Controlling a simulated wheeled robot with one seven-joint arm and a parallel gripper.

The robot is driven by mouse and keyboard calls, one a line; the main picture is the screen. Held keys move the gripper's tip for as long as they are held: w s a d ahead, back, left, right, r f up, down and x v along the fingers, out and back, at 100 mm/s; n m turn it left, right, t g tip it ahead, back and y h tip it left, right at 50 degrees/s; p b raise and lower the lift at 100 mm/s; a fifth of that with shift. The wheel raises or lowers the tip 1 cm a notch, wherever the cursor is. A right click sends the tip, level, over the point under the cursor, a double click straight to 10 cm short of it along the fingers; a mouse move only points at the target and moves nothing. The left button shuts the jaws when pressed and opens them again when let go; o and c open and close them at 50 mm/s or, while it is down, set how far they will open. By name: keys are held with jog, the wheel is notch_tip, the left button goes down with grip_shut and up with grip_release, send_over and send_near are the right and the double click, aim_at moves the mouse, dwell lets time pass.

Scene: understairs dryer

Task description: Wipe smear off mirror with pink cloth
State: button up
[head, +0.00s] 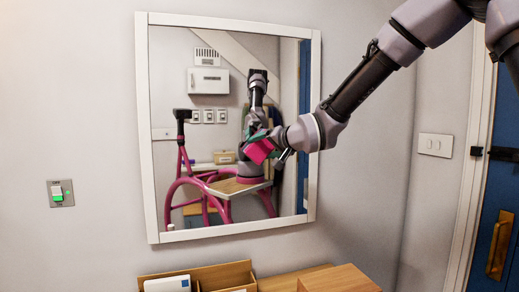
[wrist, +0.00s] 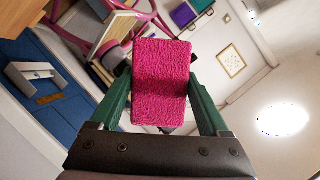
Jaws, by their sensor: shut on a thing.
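The mirror (head: 230,55) hangs on the wall in a white frame in the head view and reflects the room and my own body. My gripper (head: 270,146) is in front of the mirror's right half, low of centre. It is shut on the pink cloth (head: 259,151), a thick pad. In the wrist view the cloth (wrist: 160,70) sits between the two green fingers (wrist: 160,100), its textured face filling the middle. I cannot tell whether the cloth touches the glass. I cannot make out a smear; part of the glass is hidden behind my arm and the cloth.
A green-lit switch (head: 60,193) is on the wall left of the mirror, and a white double switch (head: 435,145) is to the right. A blue door (head: 497,205) stands at the far right. Below the mirror are an open wooden box (head: 225,276) and a wooden block (head: 340,279).

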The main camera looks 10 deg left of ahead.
aim_at(251, 146)
jog(key=shift+s+a+r, duration=0.1)
jog(key=shift+s+a, duration=0.3)
jog(key=shift+a, duration=0.25)
jog(key=shift+s+a, duration=0.35)
jog(key=shift+a, duration=0.3)
jog(key=shift+s+a, duration=0.15)
jog(key=shift+a, duration=0.1)
jog(key=shift+c, duration=0.6)
jog(key=shift+s+a, duration=0.1)
jog(key=shift+a, duration=0.05)
jog(key=shift+s+a, duration=0.1)
jog(key=shift+s, duration=0.2)
jog(key=shift+s+d, duration=0.8)
jog(key=shift+s, duration=0.3)
jog(key=shift+s+d, duration=0.75)
jog(key=shift+s, duration=0.3)
jog(key=shift+s+d, duration=0.1)
